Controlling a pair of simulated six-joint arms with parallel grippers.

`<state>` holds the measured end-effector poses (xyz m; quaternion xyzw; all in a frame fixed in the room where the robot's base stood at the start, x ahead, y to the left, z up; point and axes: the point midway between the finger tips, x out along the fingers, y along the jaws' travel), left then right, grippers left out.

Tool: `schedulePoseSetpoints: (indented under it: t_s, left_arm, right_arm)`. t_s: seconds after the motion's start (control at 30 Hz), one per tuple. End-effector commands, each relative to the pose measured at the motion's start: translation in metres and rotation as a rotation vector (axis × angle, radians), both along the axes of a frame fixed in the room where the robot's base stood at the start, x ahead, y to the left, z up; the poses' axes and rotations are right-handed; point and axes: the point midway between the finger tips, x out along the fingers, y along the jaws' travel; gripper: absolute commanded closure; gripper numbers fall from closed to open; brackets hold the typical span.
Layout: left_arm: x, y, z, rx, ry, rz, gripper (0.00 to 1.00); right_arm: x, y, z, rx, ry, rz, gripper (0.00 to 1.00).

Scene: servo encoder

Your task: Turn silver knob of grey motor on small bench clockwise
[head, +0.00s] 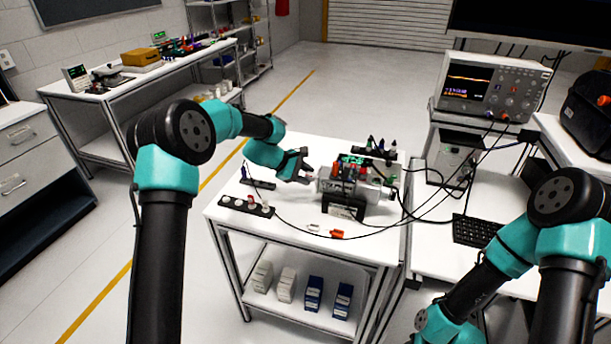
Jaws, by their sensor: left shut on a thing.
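The grey motor (352,190) lies on its side in a dark stand on the small white bench (232,214), with its shaft end toward the left. My left gripper (305,172) reaches in from the left and is shut on the silver knob at the motor's left end. The fingers mostly hide the knob. My right arm comes in from the right and bends down to the bottom edge, and its gripper is out of the picture.
Black cables run from the motor to the oscilloscope (492,86) at right. A dark strip with white caps (246,206) and small red and white pieces lie at the bench front. A keyboard (476,231) is at right. Boxes sit on the lower shelf.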

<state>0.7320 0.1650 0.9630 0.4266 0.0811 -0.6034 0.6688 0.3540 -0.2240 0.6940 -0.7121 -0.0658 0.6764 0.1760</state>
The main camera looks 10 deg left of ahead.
Motion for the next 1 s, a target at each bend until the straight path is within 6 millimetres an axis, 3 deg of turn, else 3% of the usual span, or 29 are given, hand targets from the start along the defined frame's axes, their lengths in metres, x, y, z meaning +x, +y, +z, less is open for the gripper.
schedulePoseSetpoints:
  t_s: [0.37,1.0]
  left_arm:
    - [-0.0017,0.0007,-0.0006,-0.017,-0.155,0.001,0.88]
    - [-0.0040,0.0013,-0.0043,-0.064,-0.578,0.004,0.88]
  right_arm:
    - [0.0000,0.0000,0.0000,0.000,0.000,0.000,0.57]
    - [0.0000,0.0000,0.0000,0.000,0.000,0.000,0.57]
